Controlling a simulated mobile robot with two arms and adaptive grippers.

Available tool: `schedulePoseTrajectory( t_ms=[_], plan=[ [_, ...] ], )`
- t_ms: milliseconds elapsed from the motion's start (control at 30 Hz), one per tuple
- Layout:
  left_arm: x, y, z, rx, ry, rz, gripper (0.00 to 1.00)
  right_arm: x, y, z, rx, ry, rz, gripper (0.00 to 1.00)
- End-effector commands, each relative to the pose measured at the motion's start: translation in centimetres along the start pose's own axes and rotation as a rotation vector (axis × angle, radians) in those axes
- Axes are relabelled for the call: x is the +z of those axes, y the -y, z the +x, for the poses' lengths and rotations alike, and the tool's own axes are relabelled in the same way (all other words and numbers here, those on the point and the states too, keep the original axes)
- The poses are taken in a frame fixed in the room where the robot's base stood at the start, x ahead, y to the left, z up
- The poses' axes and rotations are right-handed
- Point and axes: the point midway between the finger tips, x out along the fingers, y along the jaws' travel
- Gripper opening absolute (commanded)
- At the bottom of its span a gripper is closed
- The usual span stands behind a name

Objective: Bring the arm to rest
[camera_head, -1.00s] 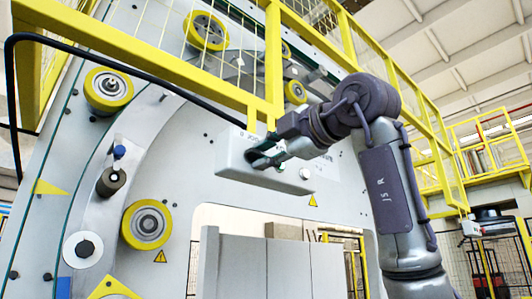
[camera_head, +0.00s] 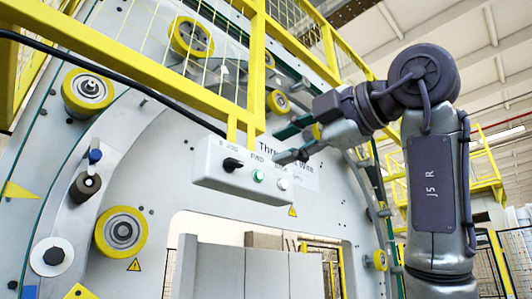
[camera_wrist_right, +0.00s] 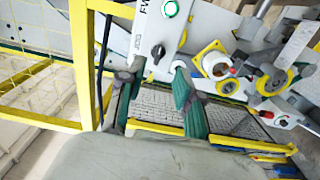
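My right arm comes in from the right in the head view, bent at a dark joint. Its gripper (camera_head: 290,155) is at the right end of a white control box (camera_head: 215,180), in front of the machine. In the right wrist view the two green-padded fingers of the gripper (camera_wrist_right: 152,76) stand apart with nothing between them. In the head view a black knob (camera_head: 233,164) and a green button (camera_head: 258,175) show on the box. My left gripper is not in view.
The large grey machine (camera_head: 165,150) carries yellow-rimmed rollers (camera_head: 121,232). A yellow railing (camera_head: 130,62) crosses above the control box, with a post (camera_head: 257,70) close behind it. Grey panels (camera_head: 245,270) stand below. A yellow platform (camera_head: 480,175) stands at the right.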

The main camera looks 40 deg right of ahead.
Motion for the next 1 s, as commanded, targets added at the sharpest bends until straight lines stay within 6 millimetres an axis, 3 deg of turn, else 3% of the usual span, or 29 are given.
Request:
schedulePoseTrajectory(
  t_ms=[200, 767, 867, 1000],
  plan=[
    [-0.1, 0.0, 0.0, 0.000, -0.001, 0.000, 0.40, 0.0, 0.0, -1.4, -0.001, 0.001, 0.000, 0.35],
    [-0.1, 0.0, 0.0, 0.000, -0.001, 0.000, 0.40, 0.0, 0.1, -1.4, -0.001, 0.000, 0.000, 0.35],
    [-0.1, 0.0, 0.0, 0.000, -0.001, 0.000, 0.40, -0.8, 0.3, -0.3, -0.002, -0.026, -0.023, 0.35],
    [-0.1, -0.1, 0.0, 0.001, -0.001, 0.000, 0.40, -4.7, 2.0, 4.4, 0.007, -0.169, -0.131, 0.35]
  ],
)
